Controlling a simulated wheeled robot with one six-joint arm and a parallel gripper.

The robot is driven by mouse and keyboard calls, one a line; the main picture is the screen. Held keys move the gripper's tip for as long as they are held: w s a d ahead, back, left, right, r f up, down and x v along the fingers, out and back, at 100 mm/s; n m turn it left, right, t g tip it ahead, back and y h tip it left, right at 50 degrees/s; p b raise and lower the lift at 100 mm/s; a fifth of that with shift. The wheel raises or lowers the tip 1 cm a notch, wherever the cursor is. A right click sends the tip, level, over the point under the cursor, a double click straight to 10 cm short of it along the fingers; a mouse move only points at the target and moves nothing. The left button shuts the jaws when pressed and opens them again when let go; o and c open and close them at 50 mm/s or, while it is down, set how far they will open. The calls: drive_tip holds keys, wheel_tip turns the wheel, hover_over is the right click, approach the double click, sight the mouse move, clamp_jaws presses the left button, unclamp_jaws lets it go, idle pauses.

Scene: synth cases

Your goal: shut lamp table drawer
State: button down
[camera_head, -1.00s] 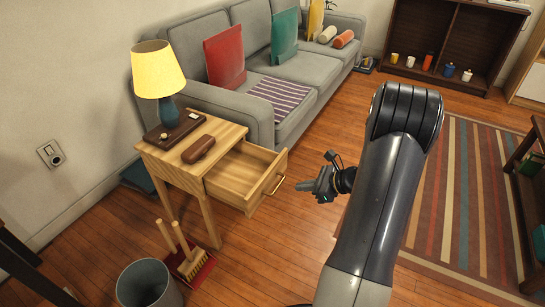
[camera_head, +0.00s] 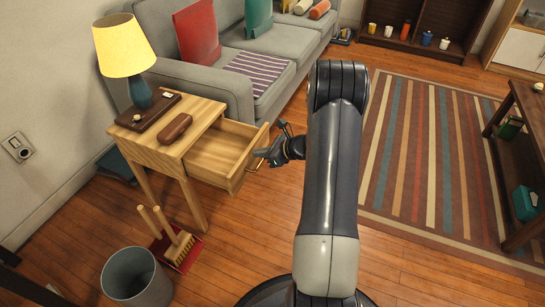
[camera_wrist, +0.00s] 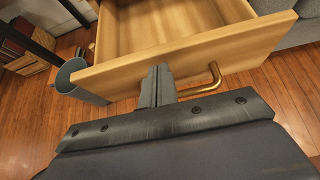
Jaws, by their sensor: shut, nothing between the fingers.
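The wooden lamp table (camera_head: 150,150) stands at the left beside the sofa. Its drawer (camera_head: 222,150) is pulled out, and the inside that shows looks empty. The brass handle (camera_head: 254,165) is on the drawer front; it also shows in the wrist view (camera_wrist: 207,82). My gripper (camera_head: 259,154) is shut and empty, right at the drawer front. In the wrist view the shut fingers (camera_wrist: 157,72) point at the front panel (camera_wrist: 185,65), just left of the handle. I cannot tell whether the fingertips touch the panel.
A yellow lamp (camera_head: 125,48), a dark tray (camera_head: 152,108) and a brown case (camera_head: 175,128) are on the table top. The grey sofa (camera_head: 200,82) is behind.

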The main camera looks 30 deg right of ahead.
drive_tip(key=shift+w+a, duration=0.3)
drive_tip(key=shift+w, duration=0.1)
drive_tip(key=w+a, duration=0.9)
drive_tip(key=w, duration=0.2)
drive_tip(key=shift+w, duration=0.35)
